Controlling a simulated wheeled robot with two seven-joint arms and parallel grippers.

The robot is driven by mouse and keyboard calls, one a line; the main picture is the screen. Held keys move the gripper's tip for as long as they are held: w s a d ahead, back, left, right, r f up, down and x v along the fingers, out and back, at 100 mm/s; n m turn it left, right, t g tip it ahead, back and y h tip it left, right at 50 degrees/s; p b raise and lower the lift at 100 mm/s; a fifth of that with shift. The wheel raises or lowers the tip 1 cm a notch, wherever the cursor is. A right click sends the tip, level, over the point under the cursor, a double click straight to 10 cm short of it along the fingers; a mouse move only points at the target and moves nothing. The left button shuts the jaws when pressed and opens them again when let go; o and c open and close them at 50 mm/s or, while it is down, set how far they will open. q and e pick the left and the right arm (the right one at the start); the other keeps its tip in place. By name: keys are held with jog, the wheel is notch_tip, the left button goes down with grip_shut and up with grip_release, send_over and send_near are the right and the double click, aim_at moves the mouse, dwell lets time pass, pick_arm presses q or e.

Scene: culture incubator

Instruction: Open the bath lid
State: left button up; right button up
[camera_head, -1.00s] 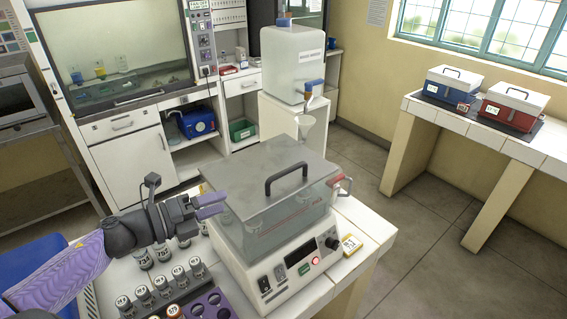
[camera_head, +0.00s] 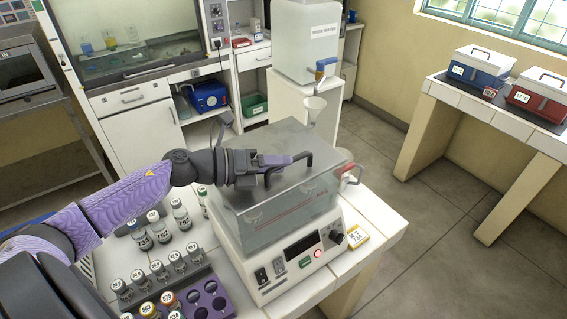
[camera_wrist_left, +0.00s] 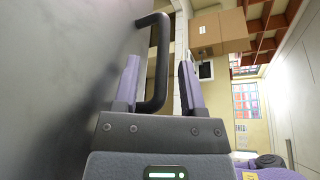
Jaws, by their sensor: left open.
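The water bath (camera_head: 262,245) stands on the white bench with its grey lid (camera_head: 285,133) down. A black bar handle (camera_head: 309,160) rises from the lid. My left gripper (camera_head: 290,159) is above the lid at the handle, with its purple fingers open. In the left wrist view, the handle (camera_wrist_left: 161,65) stands between the two fingers of the gripper (camera_wrist_left: 158,85), and the lid (camera_wrist_left: 60,80) fills the left side. I cannot tell whether a finger touches the handle. My right gripper is not in view.
Several labelled bottles (camera_head: 160,228) and a purple rack (camera_head: 208,300) stand left of the bath. The floor to the right is clear.

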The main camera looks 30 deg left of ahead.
pick_arm(q)
jog(key=shift+w+d+f, duration=0.1)
jog(key=shift+w+d, duration=0.4)
jog(key=shift+w, duration=0.05)
grip_shut()
dwell(1.1)
